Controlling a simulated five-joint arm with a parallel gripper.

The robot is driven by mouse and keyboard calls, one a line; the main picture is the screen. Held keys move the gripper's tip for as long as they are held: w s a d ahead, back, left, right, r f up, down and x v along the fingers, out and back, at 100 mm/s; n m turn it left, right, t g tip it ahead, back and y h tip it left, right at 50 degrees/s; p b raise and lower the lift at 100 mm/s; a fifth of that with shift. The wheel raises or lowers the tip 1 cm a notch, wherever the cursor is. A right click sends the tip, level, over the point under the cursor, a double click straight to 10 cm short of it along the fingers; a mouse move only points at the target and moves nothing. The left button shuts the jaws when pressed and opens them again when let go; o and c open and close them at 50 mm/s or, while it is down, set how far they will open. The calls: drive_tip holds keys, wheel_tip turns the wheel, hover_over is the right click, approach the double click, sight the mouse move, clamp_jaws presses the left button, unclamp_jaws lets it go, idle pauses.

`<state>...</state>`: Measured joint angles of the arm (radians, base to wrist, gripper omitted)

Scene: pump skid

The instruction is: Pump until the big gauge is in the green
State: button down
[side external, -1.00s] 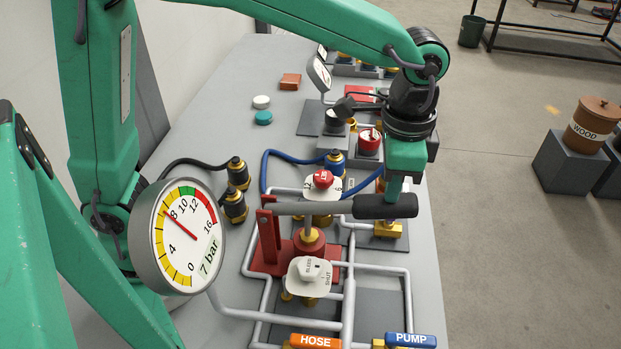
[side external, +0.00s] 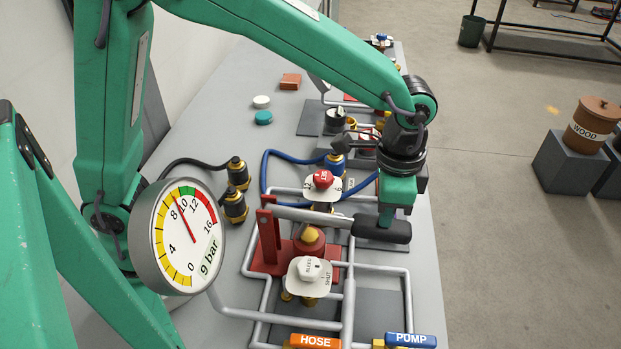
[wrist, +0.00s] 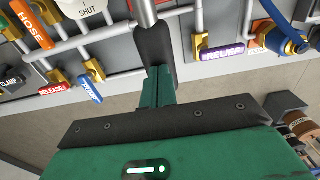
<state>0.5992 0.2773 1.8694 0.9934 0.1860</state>
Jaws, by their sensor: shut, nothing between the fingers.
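The big round gauge (side external: 178,237) stands at the left and its label reads 9 bar. Its needle points between 8 and 10, at the yellow band's upper end, just short of the green band. The red pump (side external: 308,240) has a grey lever (side external: 312,214) reaching right to a black grip (side external: 382,229), tilted slightly down. My gripper (side external: 386,216) is shut, empty, and sits on top of the black grip. In the wrist view my shut fingers (wrist: 158,84) are at the black grip (wrist: 154,48); their contact face is hidden.
White dials with a red knob (side external: 323,180) and a white knob (side external: 310,269) flank the pump. An orange HOSE handle (side external: 315,341) and blue PUMP handle (side external: 411,340) are at the front. Grey pipes cross the bench. Open floor lies to the right.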

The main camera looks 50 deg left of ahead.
drive_tip(key=shift+f, duration=0.15)
drive_tip(key=shift+r, duration=0.85)
wheel_tip(320, 180, up, 7)
drive_tip(key=shift+r, duration=0.15)
idle(0.7)
drive_tip(key=shift+s+f, duration=0.1)
drive_tip(key=shift+f, duration=4.5)
drive_tip(key=shift+r, duration=4.6)
